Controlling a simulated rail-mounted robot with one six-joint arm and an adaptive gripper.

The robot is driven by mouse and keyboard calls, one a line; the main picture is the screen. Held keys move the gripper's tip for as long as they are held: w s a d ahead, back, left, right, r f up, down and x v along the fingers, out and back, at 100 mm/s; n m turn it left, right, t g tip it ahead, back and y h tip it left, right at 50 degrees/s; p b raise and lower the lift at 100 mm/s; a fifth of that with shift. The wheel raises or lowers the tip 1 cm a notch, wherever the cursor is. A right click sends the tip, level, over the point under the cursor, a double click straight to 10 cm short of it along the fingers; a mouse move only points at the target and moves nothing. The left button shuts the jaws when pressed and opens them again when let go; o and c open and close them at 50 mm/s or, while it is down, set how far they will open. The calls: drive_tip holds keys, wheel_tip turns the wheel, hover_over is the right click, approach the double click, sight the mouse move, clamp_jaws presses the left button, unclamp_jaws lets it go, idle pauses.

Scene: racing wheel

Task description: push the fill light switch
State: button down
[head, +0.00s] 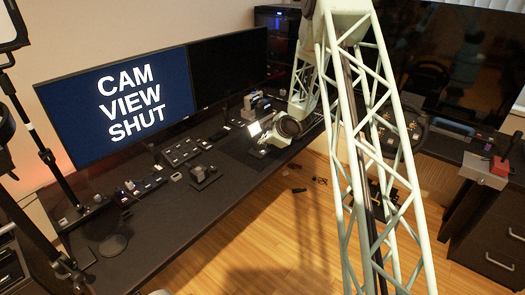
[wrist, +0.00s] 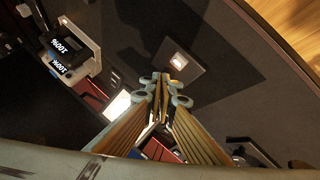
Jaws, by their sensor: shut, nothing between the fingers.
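In the wrist view, a dark square plate with a small bright switch (wrist: 178,60) lies on the black desk, just beyond my fingertips. I take it to be the fill light switch, though no label is readable. My gripper (wrist: 163,84) is shut and empty, its fingertips close to the plate's near edge; I cannot tell whether they touch it. In the head view, my gripper (head: 262,140) is low over the desk at the right of the monitors. The switch cannot be made out there.
A small bright screen (wrist: 117,105) and a device with two "100%" displays (wrist: 60,56) lie left of the fingers. The black desk (head: 165,235) holds several control boxes (head: 180,152). Monitors (head: 120,100) stand behind.

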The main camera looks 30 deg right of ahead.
drive_tip(key=shift+r+p, duration=1.2)
drive_tip(key=shift+r, duration=0.65)
drive_tip(key=shift+r, duration=0.1)
wheel_tip(320, 180, up, 16)
drive_tip(key=r+m+h, duration=0.1)
drive_tip(key=m+h, duration=0.1)
hover_over(263, 152)
drive_tip(key=s+a, duration=0.3)
drive_tip(key=s, duration=0.3)
drive_tip(key=s+a+r+m+g+h, duration=0.1)
drive_tip(key=s+a+r+m+g, duration=0.3)
drive_tip(key=s+r, duration=0.95)
drive_tip(key=s+a+r+m, duration=0.1)
drive_tip(key=s+a, duration=0.5)
drive_tip(key=s, duration=0.9)
drive_tip(key=s+a+r+m+y, duration=0.1)
drive_tip(key=s+a+r, duration=0.2)
drive_tip(key=s+a, duration=0.4)
drive_tip(key=s+a+r+m+g+y, duration=0.1)
drive_tip(key=s+a, duration=0.5)
drive_tip(key=s, duration=1.9)
wheel_tip(263, 152, up, 2)
drive_tip(key=shift+a+m, duration=0.4)
drive_tip(key=shift+m, duration=0.2)
drive_tip(key=shift+w, duration=0.1)
